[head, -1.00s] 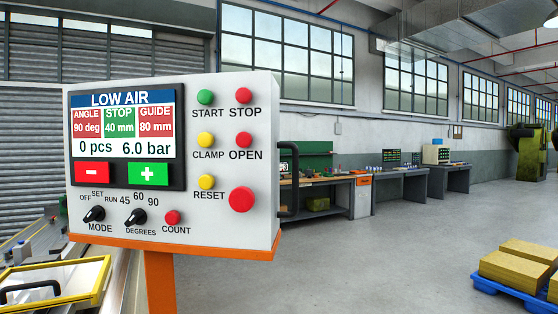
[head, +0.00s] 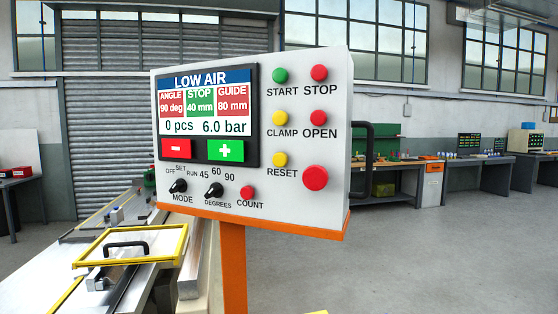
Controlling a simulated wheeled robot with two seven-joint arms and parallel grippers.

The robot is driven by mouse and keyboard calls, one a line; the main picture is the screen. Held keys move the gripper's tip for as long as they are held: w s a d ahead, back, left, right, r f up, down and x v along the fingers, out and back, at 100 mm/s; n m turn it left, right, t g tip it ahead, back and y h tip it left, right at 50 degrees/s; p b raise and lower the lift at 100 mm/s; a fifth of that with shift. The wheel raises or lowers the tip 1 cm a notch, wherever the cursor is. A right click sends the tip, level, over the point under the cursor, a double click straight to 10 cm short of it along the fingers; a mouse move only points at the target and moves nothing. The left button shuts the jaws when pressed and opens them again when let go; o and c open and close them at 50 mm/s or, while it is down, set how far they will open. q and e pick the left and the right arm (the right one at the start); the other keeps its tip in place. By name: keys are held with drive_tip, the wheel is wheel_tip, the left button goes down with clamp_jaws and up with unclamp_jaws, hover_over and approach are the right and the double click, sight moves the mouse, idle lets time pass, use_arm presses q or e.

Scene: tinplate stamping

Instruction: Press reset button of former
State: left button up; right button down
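The former's control panel (head: 345,170) is a white box on an orange post (head: 233,265), in the middle of the head view. The yellow reset button (head: 280,160) sits above the RESET label, left of and above a large red button (head: 315,178). The yellow clamp button (head: 280,118) and green start button (head: 280,76) are above it. The screen (head: 208,115) reads LOW AIR, 90 deg, 40 mm, 80 mm, 0 pcs and 6.0 bar. Neither of my grippers is in view.
The machine bed with a yellow-framed guard (head: 130,246) and black handle lies at lower left. A dark handle bar (head: 368,158) stands out at the panel's right side. Workbenches (head: 400,205) line the back wall. The floor (head: 450,260) at right is clear.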

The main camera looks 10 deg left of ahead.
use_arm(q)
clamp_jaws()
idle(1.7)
